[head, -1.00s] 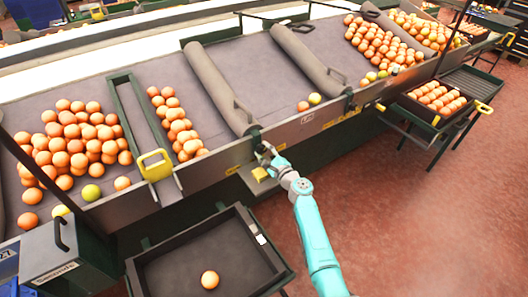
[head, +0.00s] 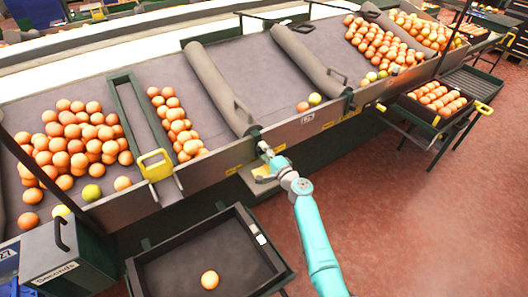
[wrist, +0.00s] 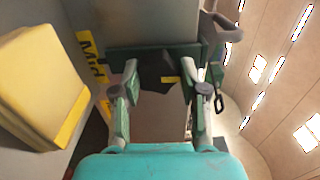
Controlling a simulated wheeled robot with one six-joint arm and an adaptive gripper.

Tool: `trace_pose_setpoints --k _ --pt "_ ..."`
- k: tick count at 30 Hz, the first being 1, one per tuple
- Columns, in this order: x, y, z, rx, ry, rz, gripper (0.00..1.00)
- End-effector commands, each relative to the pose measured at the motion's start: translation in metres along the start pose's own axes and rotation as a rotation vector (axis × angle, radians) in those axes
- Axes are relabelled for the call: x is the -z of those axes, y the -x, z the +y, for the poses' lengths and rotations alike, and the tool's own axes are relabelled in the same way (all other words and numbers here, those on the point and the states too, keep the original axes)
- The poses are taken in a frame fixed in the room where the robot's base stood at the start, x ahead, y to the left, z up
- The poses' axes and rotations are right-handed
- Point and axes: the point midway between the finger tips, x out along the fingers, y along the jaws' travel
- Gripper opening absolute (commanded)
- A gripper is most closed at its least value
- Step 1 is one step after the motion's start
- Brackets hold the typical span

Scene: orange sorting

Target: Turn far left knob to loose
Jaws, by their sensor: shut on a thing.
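A dark knob (wrist: 158,68) with a short yellow mark sits on a green bracket at the front edge of the sorting table (head: 215,169). In the wrist view the two fingers of my gripper (wrist: 160,84) stand on either side of the knob and are shut on it. The yellow mark points to the right in that view. In the head view my gripper (head: 266,152) is at the lower end of a grey roller (head: 219,89), and the knob is too small to tell there. A yellow label (wrist: 92,60) reading "Mid" is left of the bracket.
A yellow block (wrist: 42,85) is close on the left of my gripper in the wrist view. Several oranges (head: 75,140) lie on the table's left part.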

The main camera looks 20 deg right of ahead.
Motion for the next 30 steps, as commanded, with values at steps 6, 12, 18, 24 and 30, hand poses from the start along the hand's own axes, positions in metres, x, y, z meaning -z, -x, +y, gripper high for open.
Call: trace_pose_setpoints --k 6,12,18,24,30 --pt "-0.0008 -0.0003 0.0001 0.0 0.038 -0.001 0.08" --pt "-0.0009 -0.0003 0.0001 0.0 0.044 -0.001 0.08" --pt "-0.0009 -0.0003 0.0002 0.0 0.044 -0.002 0.08" --pt "-0.0007 -0.0002 0.0001 0.0 0.043 -0.001 0.68" --pt "-0.0003 0.0001 0.0001 0.0 0.042 -0.001 0.68"
